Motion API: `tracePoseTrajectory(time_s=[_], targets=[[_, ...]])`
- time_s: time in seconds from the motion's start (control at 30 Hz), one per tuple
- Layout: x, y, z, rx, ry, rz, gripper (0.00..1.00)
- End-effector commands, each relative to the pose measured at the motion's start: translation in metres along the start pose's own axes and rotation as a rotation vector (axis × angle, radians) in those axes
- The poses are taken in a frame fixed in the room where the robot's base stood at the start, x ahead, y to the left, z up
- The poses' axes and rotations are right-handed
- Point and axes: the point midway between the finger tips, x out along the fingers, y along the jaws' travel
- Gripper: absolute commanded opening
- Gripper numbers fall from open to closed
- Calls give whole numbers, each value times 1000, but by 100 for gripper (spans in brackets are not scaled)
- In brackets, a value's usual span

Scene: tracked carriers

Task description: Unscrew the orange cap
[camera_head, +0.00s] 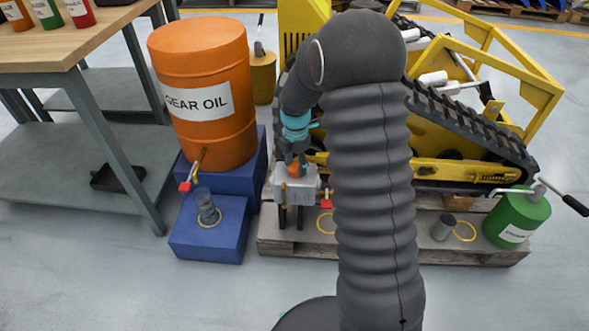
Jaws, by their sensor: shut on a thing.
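The orange cap (294,170) sits on top of a small grey metal box (296,186) on dark legs, standing on the pallet in front of the yellow tracked carrier (440,140). My gripper (292,160) points down from above and is shut on the cap. The fingers cover part of the cap, so its thread and its seat on the box are hidden. A red valve handle (326,204) shows at the right side of the box.
An orange gear oil drum (203,130) stands close on the left on a blue stand (208,247), with a grey cup (207,204) below its tap. A green can (516,219) and another grey cup (445,226) are on the pallet (410,252) at right. A workbench (60,50) is at far left.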

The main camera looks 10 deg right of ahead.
Motion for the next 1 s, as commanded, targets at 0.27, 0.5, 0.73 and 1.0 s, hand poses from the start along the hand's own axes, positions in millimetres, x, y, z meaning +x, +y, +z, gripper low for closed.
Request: tracePoseTrajectory(time_s=[0.27, 0.5, 0.73, 1.0], targets=[[1, 0, 0, -87, 0, -1, 24], [1, 0, 0, -115, 0, -1, 24], [0, 1, 1, -362, -4, 0, 10], [3, 7, 0, -677, -6, 1, 13]])
